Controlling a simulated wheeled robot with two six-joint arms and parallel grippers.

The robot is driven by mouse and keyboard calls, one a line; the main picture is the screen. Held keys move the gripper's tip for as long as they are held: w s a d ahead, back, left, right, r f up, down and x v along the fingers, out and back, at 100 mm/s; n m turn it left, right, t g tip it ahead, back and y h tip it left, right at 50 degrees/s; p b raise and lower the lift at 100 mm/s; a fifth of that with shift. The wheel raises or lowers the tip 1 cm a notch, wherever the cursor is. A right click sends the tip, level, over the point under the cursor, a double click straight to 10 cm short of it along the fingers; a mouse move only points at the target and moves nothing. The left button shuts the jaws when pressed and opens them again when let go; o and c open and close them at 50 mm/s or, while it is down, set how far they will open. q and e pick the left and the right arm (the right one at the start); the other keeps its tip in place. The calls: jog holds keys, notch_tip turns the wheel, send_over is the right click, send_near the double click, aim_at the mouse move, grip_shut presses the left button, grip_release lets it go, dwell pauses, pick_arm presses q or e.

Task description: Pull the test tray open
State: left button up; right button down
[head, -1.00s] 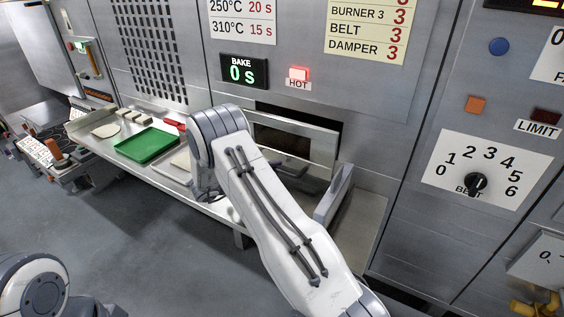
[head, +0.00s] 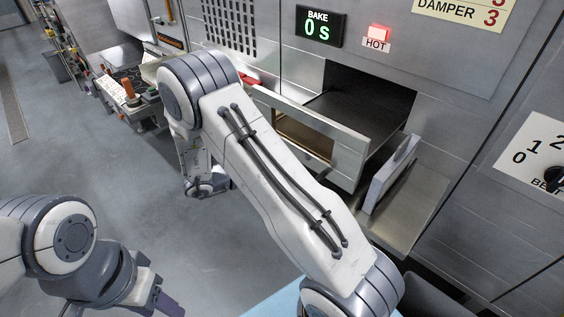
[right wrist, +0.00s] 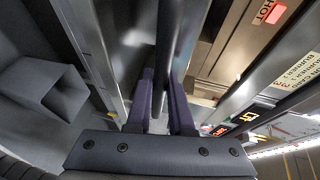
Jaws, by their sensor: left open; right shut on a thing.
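The test tray (head: 347,142) is a metal drawer with a windowed front, standing out from the dark opening in the oven wall below the lit HOT lamp. Its dark inside shows behind the front. My right arm crosses in front of it in the head view and hides the handle and the right gripper. In the right wrist view, the right gripper (right wrist: 162,85) has its purple fingers shut on a metal bar, the tray handle (right wrist: 170,42). My left gripper (head: 168,304) is open at the lower left, over the floor, apart from the tray; only part of it shows.
A grey upright plate (head: 391,173) stands just right of the tray front, above a metal ledge (head: 420,212). The BAKE display (head: 320,27) reads 0 s. A control bench (head: 128,95) stands at the left.

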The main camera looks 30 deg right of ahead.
jog(key=c, duration=0.8)
grip_release()
jog(key=shift+a, duration=0.15)
jog(key=b+v, duration=0.1)
jog(key=v, duration=0.9)
jog(key=shift+w+a+r, duration=0.1)
